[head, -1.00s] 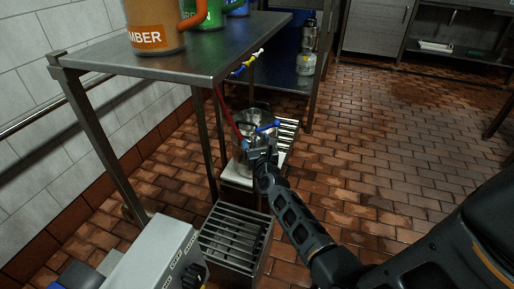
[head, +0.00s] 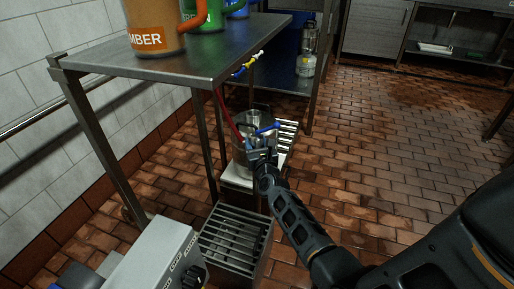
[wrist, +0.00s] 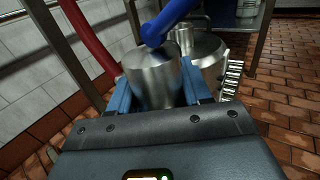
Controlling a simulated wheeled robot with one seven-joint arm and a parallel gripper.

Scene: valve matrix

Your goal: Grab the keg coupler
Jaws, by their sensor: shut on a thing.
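The keg coupler (wrist: 153,80) is a silver metal cylinder with a blue lever on top, in the middle of the wrist view. In the head view its blue lever (head: 267,129) shows at the end of my arm. My gripper (head: 261,147) is shut on the coupler, with its blue fingers on both sides of the metal body in the wrist view. The coupler's underside is hidden. A steel keg (wrist: 208,52) stands just behind it; I cannot tell whether they touch.
A red hose (wrist: 88,33) runs close on the left. A steel table (head: 190,62) with labelled containers stands over the left side, its legs near my arm. A slatted metal box (head: 235,240) is below. The tiled floor (head: 400,170) at right is clear.

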